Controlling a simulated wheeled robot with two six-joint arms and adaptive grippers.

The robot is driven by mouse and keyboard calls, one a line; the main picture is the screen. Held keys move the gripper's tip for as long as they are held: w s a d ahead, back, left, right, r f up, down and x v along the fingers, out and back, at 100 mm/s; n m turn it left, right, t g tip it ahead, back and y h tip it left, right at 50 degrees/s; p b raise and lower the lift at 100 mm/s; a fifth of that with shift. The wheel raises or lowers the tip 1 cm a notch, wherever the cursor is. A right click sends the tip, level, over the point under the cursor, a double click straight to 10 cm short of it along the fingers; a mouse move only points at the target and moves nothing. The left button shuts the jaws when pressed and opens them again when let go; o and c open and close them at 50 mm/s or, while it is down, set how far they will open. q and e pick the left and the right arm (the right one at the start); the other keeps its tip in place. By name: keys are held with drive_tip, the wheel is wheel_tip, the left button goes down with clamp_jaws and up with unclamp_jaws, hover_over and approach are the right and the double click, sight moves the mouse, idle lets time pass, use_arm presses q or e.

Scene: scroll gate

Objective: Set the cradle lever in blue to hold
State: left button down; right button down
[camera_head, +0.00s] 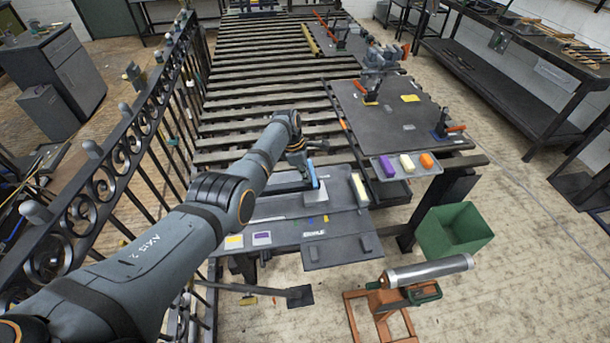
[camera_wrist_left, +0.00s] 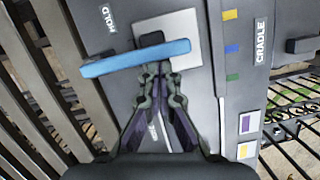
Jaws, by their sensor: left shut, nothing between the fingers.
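The blue cradle lever (camera_wrist_left: 125,60) is a flat bar. In the left wrist view it crosses a pale square plate (camera_wrist_left: 190,35), and its left end reaches past the plate. It also shows in the head view as a slanted blue bar (camera_head: 312,173). A HOLD label (camera_wrist_left: 107,18) is at the top left of the wrist view. Another label (camera_wrist_left: 153,132) is partly hidden by the fingers and unreadable. My left gripper (camera_wrist_left: 161,80) is shut and empty, its tips close beside the lever; I cannot tell if they touch. My right gripper is not in view.
A CRADLE label (camera_wrist_left: 261,40) and coloured tabs (camera_wrist_left: 231,48) lie right of the plate. In the head view, a black iron railing (camera_head: 120,160) runs along the left. A tray of coloured blocks (camera_head: 404,167) and a green bin (camera_head: 453,231) stand right.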

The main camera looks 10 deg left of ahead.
use_arm(q)
drive_tip(key=shift+s+a+r+p, duration=0.15)
drive_tip(key=shift+a+p, duration=0.1)
drive_tip(key=shift+p, duration=0.2)
drive_tip(key=a+p, duration=0.2)
drive_tip(key=a, duration=0.1)
drive_tip(key=shift+s+r+p, duration=0.15)
drive_tip(key=shift+s+p, duration=0.15)
drive_tip(key=shift+s, duration=0.1)
drive_tip(key=shift+p+v, duration=0.7)
drive_tip(key=shift+v, duration=0.4)
drive_tip(key=v, duration=0.7)
drive_tip(key=shift+s+a, duration=0.25)
drive_tip(key=shift+s, duration=0.15)
drive_tip(key=shift+d, duration=0.1)
